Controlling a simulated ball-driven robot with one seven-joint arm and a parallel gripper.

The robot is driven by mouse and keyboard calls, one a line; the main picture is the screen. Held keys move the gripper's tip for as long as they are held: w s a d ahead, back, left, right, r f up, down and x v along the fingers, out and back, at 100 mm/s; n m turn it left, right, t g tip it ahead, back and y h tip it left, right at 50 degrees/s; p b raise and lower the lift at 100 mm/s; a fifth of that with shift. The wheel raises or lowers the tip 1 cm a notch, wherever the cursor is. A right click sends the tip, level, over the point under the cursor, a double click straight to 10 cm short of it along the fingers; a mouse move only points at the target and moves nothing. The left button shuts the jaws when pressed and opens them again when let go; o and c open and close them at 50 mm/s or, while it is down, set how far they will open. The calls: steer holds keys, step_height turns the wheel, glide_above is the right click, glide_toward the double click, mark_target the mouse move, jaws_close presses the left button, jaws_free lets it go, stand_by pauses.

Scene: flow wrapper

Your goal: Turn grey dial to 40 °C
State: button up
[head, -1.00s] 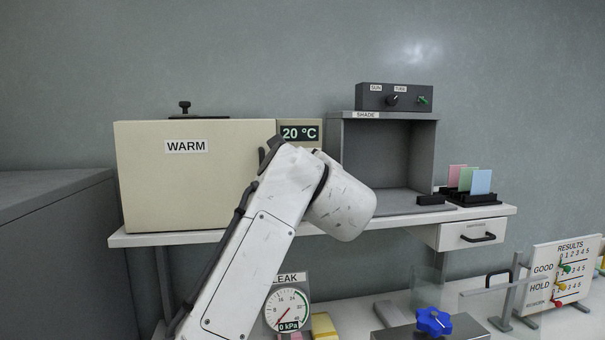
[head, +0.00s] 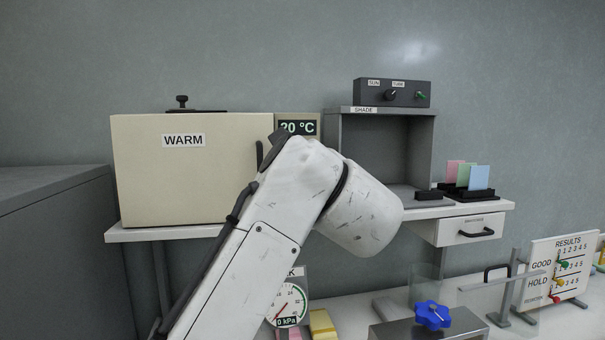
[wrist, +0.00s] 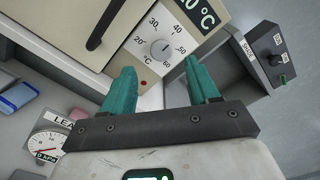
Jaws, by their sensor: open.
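The grey dial (wrist: 160,48) shows in the wrist view on the pale panel of the WARM cabinet (head: 180,190), inside a scale from 20 °C to 60. Its pointer is too small to read surely. The display (head: 298,128) above reads 20 °C in the head view; in the wrist view it is cut off. My gripper (wrist: 160,70) has two teal fingers spread apart, with nothing between them. In the wrist view the dial appears just beyond the fingertips, between them, and not touched. In the head view my arm hides the dial and my gripper.
The cabinet's dark handle (wrist: 104,25) is left of the dial in the wrist view. The open grey SHADE box (head: 385,150) stands right of the panel. A LEAK gauge (head: 287,303) and a blue knob (head: 433,315) are lower down.

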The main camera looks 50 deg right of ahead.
steer(key=shift+v, duration=2.35)
steer(key=shift+r, duration=0.1)
